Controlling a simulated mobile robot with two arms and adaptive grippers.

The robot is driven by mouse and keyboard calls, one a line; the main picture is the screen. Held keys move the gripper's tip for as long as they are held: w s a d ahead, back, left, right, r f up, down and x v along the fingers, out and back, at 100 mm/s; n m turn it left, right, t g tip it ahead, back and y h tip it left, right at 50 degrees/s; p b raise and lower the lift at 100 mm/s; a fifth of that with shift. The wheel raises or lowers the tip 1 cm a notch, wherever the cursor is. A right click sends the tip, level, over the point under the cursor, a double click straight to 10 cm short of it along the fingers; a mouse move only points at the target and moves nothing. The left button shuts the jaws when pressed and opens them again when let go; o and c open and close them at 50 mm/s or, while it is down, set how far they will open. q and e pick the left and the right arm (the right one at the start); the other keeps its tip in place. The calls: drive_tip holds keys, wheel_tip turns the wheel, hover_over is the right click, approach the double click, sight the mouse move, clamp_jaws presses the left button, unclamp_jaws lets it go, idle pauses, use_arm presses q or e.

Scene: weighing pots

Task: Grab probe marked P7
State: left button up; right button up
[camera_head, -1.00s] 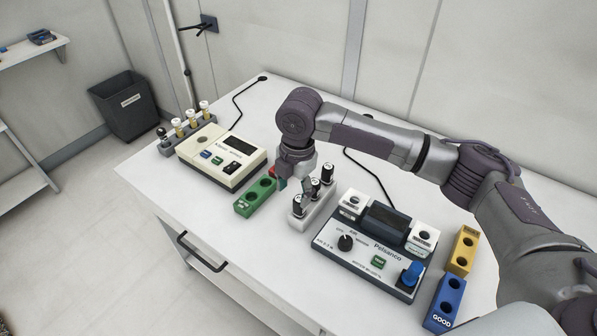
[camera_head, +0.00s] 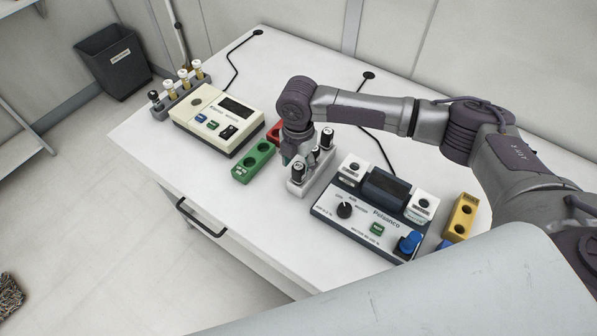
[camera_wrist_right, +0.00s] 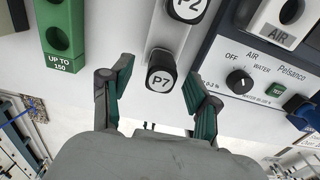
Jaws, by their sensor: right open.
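The probe marked P7 (camera_wrist_right: 161,78) has a black cap with a white label and stands in a white holder (camera_wrist_right: 170,32). In the head view, P7 (camera_head: 298,173) is at the holder's near end. My right gripper (camera_wrist_right: 157,86) is open, with a green-padded finger on each side of P7. It is not closed on the probe, and I cannot tell whether a finger touches it. In the head view my right gripper (camera_head: 290,158) is partly hidden beside the holder. A probe marked P2 (camera_wrist_right: 188,8) stands behind P7. My left gripper is not in view.
A green block (camera_head: 253,163) and a red block (camera_head: 274,130) lie left of the holder. The Pelsanco meter (camera_head: 345,222) is close on its right. A yellow block (camera_head: 461,216) stands further right. A cream meter (camera_head: 205,130) is further left. The table front is clear.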

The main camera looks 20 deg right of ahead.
wheel_tip(320, 180, down, 3)
drive_tip(key=shift+s+f+p, duration=0.1)
drive_tip(key=shift+f+p, duration=0.1)
drive_tip(key=shift+p, duration=0.2)
drive_tip(key=shift+f, duration=0.2)
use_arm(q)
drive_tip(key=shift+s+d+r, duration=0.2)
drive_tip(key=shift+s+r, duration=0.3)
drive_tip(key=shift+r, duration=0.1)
use_arm(e)
clamp_jaws()
